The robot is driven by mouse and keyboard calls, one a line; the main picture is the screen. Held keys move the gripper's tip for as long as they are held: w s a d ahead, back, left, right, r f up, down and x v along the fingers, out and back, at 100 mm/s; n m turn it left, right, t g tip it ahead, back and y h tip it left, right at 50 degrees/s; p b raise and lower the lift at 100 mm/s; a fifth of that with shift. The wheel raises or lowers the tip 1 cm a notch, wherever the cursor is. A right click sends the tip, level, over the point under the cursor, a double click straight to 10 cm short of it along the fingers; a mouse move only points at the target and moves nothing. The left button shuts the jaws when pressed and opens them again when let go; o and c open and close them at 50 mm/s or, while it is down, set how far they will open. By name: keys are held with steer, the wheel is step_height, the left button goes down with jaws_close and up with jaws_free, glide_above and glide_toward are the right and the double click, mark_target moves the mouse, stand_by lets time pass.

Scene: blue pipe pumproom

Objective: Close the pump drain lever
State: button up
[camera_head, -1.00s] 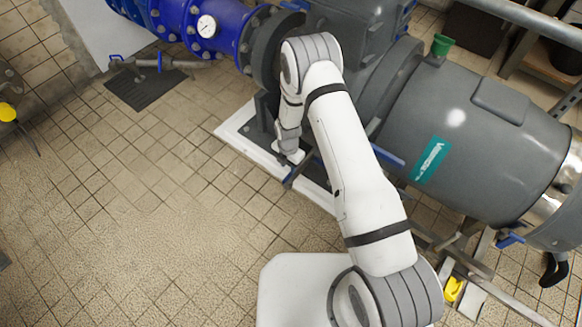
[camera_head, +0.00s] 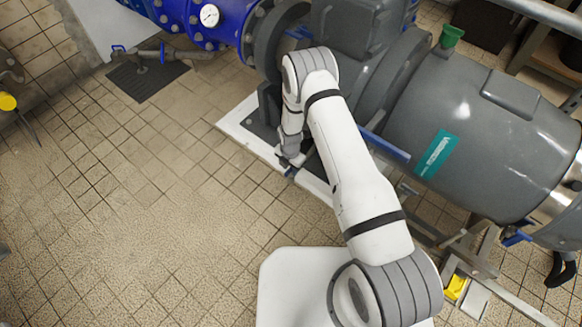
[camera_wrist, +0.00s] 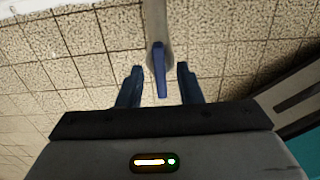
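A blue lever (camera_wrist: 160,70) on the end of a grey pipe (camera_wrist: 157,22) shows in the wrist view. It points toward my gripper, roughly in line with the pipe. My gripper (camera_wrist: 159,80) is open, with one dark blue finger on each side of the lever and a visible gap on both sides. In the head view my gripper (camera_head: 290,165) is low beside the white pump plinth (camera_head: 240,128). The lever at my gripper is mostly hidden there by the arm and too small to make out clearly.
The grey pump motor (camera_head: 480,130) stands right of my arm, with a blue bar (camera_head: 385,145) along its side. Another pipe with a blue handle (camera_head: 119,48) stands by a dark floor grate (camera_head: 145,80).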

jaws_close()
steer(key=shift+m, duration=0.3)
steer(key=m+b, duration=0.1)
steer(key=m, duration=0.2)
steer(key=shift+m+b, duration=0.3)
steer(key=shift+m, duration=0.1)
steer(key=m+b, duration=0.1)
steer(key=m, duration=0.3)
steer(key=shift+m, duration=0.3)
steer(key=m+b, duration=0.1)
steer(key=m, duration=0.3)
steer(key=shift+m+b, duration=0.3)
steer(key=shift+m, duration=2.1)
jaws_free()
